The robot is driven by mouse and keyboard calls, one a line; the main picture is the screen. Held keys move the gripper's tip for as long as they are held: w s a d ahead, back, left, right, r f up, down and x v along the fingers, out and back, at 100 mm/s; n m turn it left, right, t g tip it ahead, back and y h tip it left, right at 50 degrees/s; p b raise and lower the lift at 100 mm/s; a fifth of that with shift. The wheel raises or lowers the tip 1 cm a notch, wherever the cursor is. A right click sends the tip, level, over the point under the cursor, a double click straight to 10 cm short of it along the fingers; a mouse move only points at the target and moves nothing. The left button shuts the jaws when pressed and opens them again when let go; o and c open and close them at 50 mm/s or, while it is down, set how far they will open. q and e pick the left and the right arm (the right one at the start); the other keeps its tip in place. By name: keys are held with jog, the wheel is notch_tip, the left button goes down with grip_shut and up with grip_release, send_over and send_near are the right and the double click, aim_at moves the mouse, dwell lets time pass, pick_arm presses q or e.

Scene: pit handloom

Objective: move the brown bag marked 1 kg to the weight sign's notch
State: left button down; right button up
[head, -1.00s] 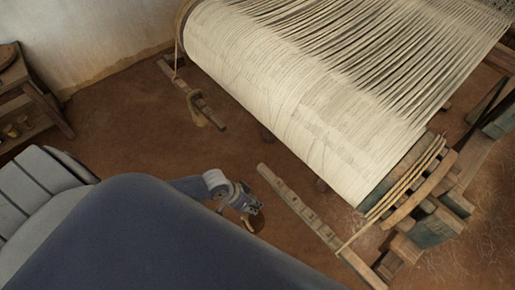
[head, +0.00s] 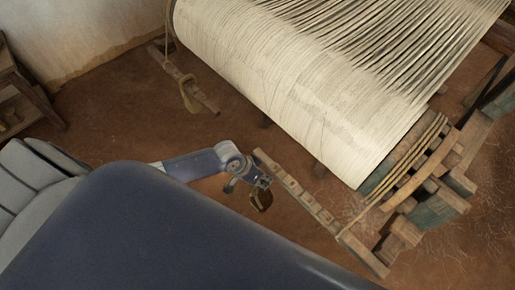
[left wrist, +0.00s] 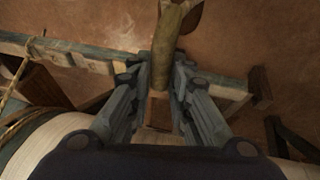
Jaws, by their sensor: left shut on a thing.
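My left gripper (head: 262,184) is shut on a brown bag (head: 262,200), which hangs below its fingers beside the near notched beam. In the left wrist view the bag (left wrist: 172,38) is olive-brown and narrow, and its upper part runs between the fingers (left wrist: 160,85). No 1 kg mark is readable. The near wooden beam (head: 298,190) has several notches and lies just right of the gripper. It also shows behind the fingers in the left wrist view (left wrist: 82,58). I cannot make out the weight sign. My right gripper is not in view.
The loom's large roll of pale warp (head: 290,80) lies beyond the beam. A second beam (head: 183,78) at the upper left carries a tan hanging thing (head: 188,96). Rope (head: 410,165) and wooden blocks (head: 405,232) crowd the right end. Bare earth floor (head: 130,110) is clear at left.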

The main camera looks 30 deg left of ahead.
pick_arm(q)
jog(key=shift+w+d+f+b, duration=0.1)
jog(key=shift+w+d+b, duration=0.45)
jog(key=shift+w+b, duration=0.85)
jog(key=shift+w+d+f+b, duration=0.1)
jog(key=shift+w+d+b, duration=0.7)
jog(key=shift+w, duration=0.95)
jog(key=shift+w+d+b, duration=0.35)
jog(key=shift+w+b, duration=1.05)
jog(key=shift+w, duration=0.2)
jog(key=shift+w+f, duration=0.1)
jog(key=shift+f, duration=0.05)
jog(key=shift+d+f+b, duration=0.1)
jog(key=shift+f+b, duration=0.5)
jog(key=shift+f, duration=0.25)
jog(key=shift+f, duration=0.3)
jog(key=c, duration=1.4)
grip_release()
jog(key=shift+f, duration=0.1)
